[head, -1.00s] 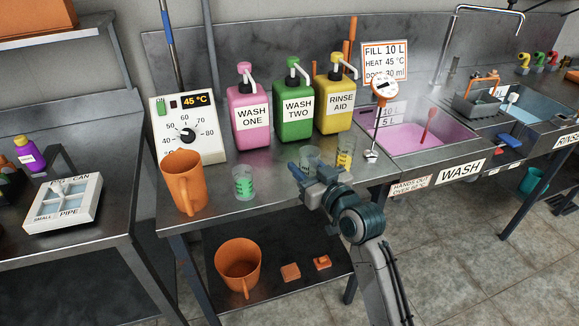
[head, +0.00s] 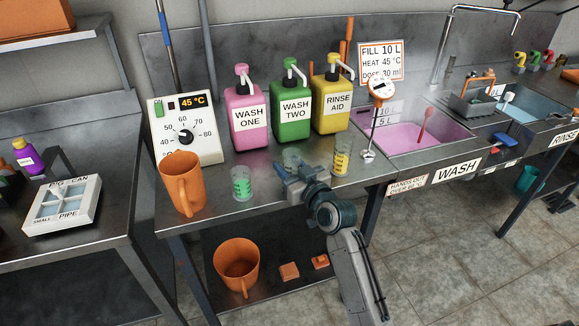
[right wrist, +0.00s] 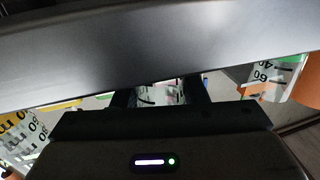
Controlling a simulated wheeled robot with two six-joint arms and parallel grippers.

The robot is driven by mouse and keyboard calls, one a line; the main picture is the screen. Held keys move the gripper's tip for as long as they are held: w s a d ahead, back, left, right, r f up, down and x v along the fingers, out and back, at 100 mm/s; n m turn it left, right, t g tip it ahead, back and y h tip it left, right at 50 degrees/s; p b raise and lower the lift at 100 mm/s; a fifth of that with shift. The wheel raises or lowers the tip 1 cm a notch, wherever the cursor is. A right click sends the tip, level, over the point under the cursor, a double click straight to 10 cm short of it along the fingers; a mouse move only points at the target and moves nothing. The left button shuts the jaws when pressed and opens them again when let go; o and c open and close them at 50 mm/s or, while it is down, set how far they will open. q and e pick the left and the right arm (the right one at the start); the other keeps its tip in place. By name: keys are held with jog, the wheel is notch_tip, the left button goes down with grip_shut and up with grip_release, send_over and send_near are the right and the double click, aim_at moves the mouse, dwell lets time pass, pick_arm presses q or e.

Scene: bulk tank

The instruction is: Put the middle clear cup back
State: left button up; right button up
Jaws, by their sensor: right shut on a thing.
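The middle clear cup (head: 291,157) is between the green-marked cup (head: 242,183) and the yellow-marked cup (head: 341,156) at the wash bench, in front of the green bottle. My right gripper (head: 289,173) is shut on it and hides its lower part, so I cannot tell whether it touches the bench. In the right wrist view a piece of the clear cup (right wrist: 161,93) shows between the fingers. There the yellow-marked cup (right wrist: 22,132) is at the left and the green-marked cup (right wrist: 275,76) at the right. My left gripper is out of view.
Pink (head: 248,120), green (head: 290,112) and yellow (head: 331,108) pump bottles stand behind the cups. An orange jug (head: 183,184) and a temperature box (head: 186,125) are at the left. A dosing probe (head: 376,120) and the pink-filled wash sink (head: 415,138) are at the right.

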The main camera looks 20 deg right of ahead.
jog(key=shift+f, duration=0.1)
jog(key=o, duration=1)
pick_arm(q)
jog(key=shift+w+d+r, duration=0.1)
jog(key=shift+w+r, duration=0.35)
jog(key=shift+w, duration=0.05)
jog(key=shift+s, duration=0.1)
